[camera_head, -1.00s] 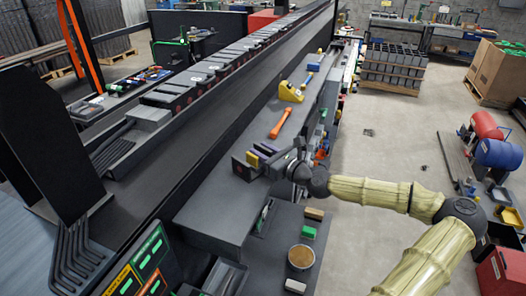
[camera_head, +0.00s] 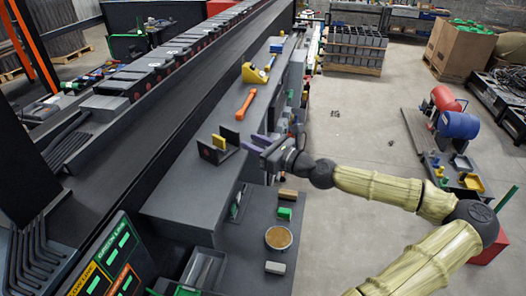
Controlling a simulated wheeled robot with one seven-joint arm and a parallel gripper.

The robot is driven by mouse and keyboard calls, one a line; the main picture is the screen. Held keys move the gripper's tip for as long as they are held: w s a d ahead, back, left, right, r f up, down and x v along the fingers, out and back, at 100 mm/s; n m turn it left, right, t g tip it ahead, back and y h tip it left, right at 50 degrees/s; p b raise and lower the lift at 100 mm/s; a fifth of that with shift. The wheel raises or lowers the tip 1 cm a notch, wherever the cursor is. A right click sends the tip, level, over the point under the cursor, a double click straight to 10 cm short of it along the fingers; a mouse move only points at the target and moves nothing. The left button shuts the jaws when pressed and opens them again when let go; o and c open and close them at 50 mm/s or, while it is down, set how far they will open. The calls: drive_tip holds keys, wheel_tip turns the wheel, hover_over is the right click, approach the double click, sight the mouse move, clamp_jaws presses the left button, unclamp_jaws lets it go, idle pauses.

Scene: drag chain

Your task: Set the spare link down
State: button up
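A dark link (camera_head: 215,153) with upright side plates rests on the grey bench ledge (camera_head: 190,195). A yellow piece shows between its plates, and a small red mark is on its near face. My gripper (camera_head: 256,143), with what look like purple fingers, is just to the right of the link, at the ledge's right edge. The fingers look spread and empty, with a small gap between them and the link. The far finger is partly hidden by the wrist.
An orange-handled tool (camera_head: 246,104) and a yellow device (camera_head: 255,73) lie farther along the ledge. The conveyor (camera_head: 150,150) runs along the left. A lower shelf holds a round tin (camera_head: 278,238), a green block (camera_head: 284,213) and a grey block (camera_head: 275,267).

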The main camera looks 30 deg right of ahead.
drive_tip(key=v, duration=0.2)
drive_tip(key=shift+s+d, duration=0.1)
drive_tip(key=shift+s, duration=0.25)
idle(1.4)
